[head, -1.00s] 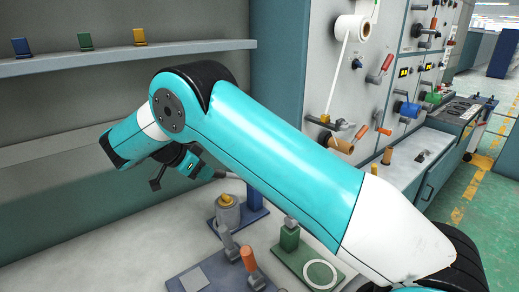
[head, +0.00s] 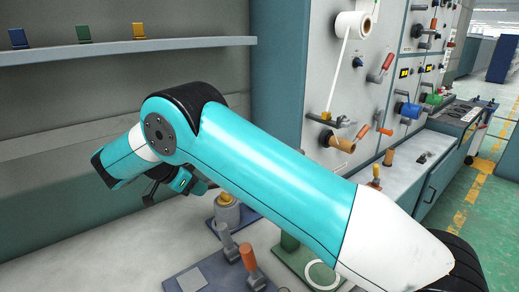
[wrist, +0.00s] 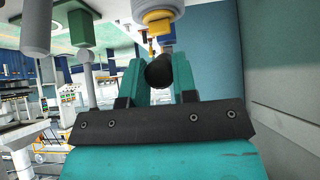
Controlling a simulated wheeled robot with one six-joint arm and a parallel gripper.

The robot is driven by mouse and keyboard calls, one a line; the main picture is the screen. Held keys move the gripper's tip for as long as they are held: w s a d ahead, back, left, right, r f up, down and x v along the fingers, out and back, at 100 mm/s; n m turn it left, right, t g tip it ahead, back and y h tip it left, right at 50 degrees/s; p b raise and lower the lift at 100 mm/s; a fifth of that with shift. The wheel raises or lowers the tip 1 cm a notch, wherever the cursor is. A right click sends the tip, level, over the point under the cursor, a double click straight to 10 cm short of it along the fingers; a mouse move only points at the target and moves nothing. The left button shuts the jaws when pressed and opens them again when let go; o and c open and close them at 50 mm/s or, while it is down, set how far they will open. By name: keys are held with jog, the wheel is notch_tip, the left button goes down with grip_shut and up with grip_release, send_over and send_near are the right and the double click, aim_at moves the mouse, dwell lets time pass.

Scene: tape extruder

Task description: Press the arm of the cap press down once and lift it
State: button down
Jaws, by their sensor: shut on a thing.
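The cap press stands on the bench behind my arm. In the head view its blue base (head: 250,217) shows in part; its column is hidden. A grey cylinder with a yellow top (head: 227,210) stands on the base. Contact between press and cylinder is hidden.
A grey base with an orange-handled lever (head: 248,257) stands in front, and a green fixture (head: 302,262) to its right. A shelf (head: 130,50) with small coloured holders runs along the back wall. The machine panel (head: 370,90) rises on the right. The left bench is clear.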

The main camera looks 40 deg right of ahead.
jog(key=shift+a+f, duration=0.1)
jog(key=shift+f, duration=0.1)
jog(key=shift+a+f+b, duration=0.15)
jog(key=shift+f+b, duration=0.55)
jog(key=shift+f, duration=0.15)
jog(key=shift+a+f+b, duration=0.1)
jog(key=shift+f+b, duration=0.6)
jog(key=shift+f, duration=0.15)
jog(key=c, duration=0.8)
grip_release()
jog(key=shift+r, duration=0.15)
jog(key=shift+r, duration=0.1)
jog(key=p+v, duration=0.6)
jog(key=p, duration=0.2)
jog(key=shift+a+r, duration=0.25)
jog(key=shift+r, duration=0.05)
